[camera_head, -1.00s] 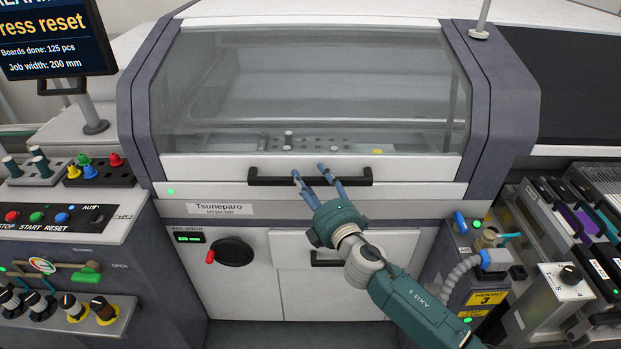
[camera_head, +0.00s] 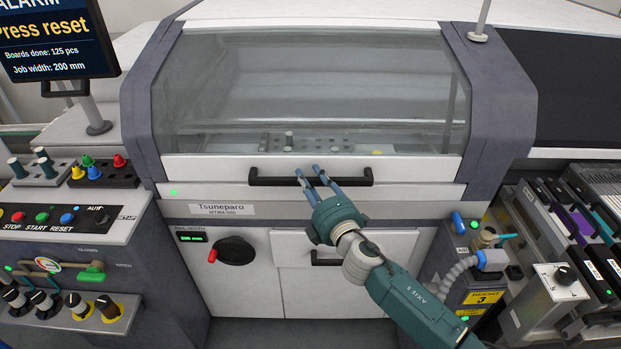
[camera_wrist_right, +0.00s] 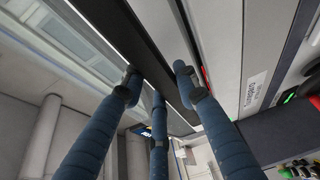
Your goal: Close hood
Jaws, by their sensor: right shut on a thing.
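The hood (camera_head: 310,90) of the machine is a grey-framed cover with a large clear window. It appears down, with its white lower edge along the machine's front strip. A black bar handle (camera_head: 270,178) runs across that edge. My right gripper (camera_head: 308,172) has its blue fingers shut on the hood handle, near its middle. In the right wrist view the fingers (camera_wrist_right: 155,90) sit on both sides of the dark handle bar (camera_wrist_right: 142,48). The exact contact is partly hidden. My left gripper is not in view.
A screen (camera_head: 50,35) at the upper left reads "Press reset". A control panel (camera_head: 60,222) with coloured buttons stands at the left. A feeder bank (camera_head: 570,225) is at the right. A crank knob (camera_head: 236,251) and lower doors (camera_head: 345,290) lie below the hood.

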